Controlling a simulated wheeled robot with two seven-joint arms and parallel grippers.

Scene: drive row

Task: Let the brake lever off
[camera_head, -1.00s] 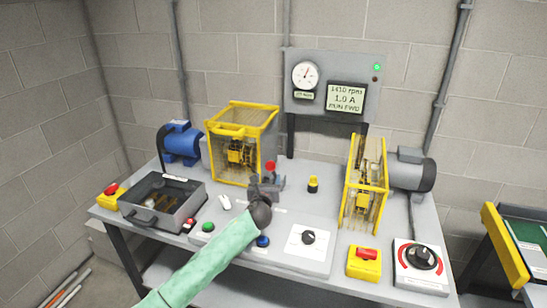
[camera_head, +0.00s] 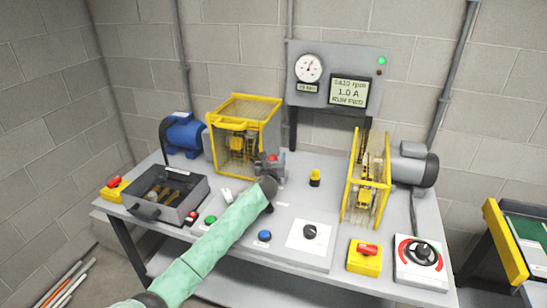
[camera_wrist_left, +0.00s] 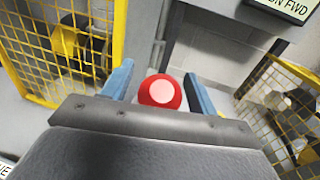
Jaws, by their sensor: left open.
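The brake lever's red knob (camera_head: 272,157) shows just beyond my left gripper (camera_head: 268,172) in the head view. In the left wrist view the round red knob (camera_wrist_left: 160,92) sits between the two blue fingers of my left gripper (camera_wrist_left: 160,88), with a gap on either side. The left gripper is open. Most of the lever below the knob is hidden by the gripper and wrist. My right gripper is not in view.
Yellow guard cages stand left (camera_head: 244,112) and right (camera_head: 364,180) of the lever. A yellow-and-black knob (camera_head: 315,178) stands to its right. A panel with a gauge and display (camera_head: 338,76) is behind. Buttons and a rotary switch (camera_head: 309,232) lie in front.

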